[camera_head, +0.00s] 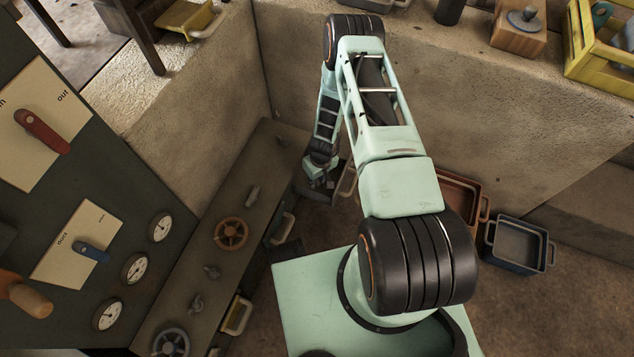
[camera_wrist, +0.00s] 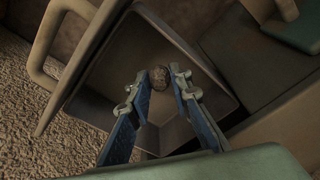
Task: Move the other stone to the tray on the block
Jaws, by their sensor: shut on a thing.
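My gripper (camera_head: 318,180) reaches down at the far end of the dark bench. In the wrist view its two blue fingers (camera_wrist: 159,86) are closed on a small brown-grey stone (camera_wrist: 159,74). Below the stone is an open grey container (camera_wrist: 200,68) with a handle; I cannot tell how far above its floor the stone hangs. The container's handle also shows in the head view (camera_head: 348,181), beside my gripper. A yellow tray (camera_head: 190,20) sits on the pale concrete block at the upper left. The stone is too small to make out in the head view.
The bench (camera_head: 232,205) carries valve wheels and knobs. A brown bin (camera_head: 462,192) and a dark blue bin (camera_head: 519,243) stand on the floor at right. A concrete wall (camera_head: 470,100) runs behind; a wooden block (camera_head: 518,42) and a yellow crate (camera_head: 590,65) stand on its top.

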